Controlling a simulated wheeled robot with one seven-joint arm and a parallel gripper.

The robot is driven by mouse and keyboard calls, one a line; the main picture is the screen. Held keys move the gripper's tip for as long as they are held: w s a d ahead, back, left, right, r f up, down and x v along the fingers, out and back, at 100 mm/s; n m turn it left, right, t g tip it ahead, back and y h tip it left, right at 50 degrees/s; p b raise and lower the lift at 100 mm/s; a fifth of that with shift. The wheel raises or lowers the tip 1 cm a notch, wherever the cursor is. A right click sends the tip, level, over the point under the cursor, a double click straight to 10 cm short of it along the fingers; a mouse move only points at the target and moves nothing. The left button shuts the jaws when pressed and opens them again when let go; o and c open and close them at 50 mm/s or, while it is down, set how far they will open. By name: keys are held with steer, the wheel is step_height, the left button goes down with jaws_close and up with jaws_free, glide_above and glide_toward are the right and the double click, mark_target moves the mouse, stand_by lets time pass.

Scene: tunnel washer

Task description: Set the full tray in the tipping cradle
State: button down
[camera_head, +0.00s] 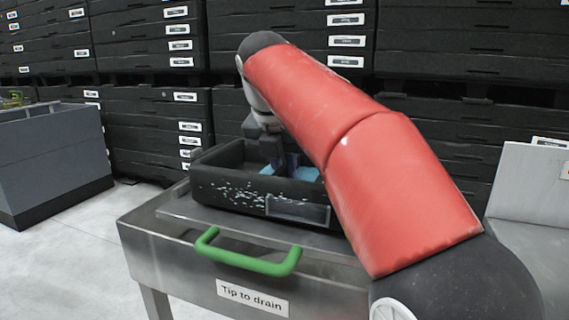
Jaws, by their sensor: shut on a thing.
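A black tray (232,190) with white specks on its front wall sits on or just above the metal tipping cradle (180,212); I cannot tell whether it is fully seated. Something blue (305,173) shows inside it, and the rest of its contents is hidden. The cradle has a green handle (245,259) at the front and a label reading "Tip to drain" below it. My gripper (275,163) reaches down at the tray, shut on it, as far as shows. My red arm hides the tray's right side and part of the cradle.
Stacks of black labelled crates (150,110) fill the back, close behind the cradle. A grey bin (50,160) stands at the left with clear floor (75,250) before it. A grey metal panel (530,185) stands at the right.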

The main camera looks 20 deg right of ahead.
steer(key=shift+f+b, duration=0.4)
steer(key=shift+f, duration=0.1)
steer(key=c, duration=1.3)
jaws_free()
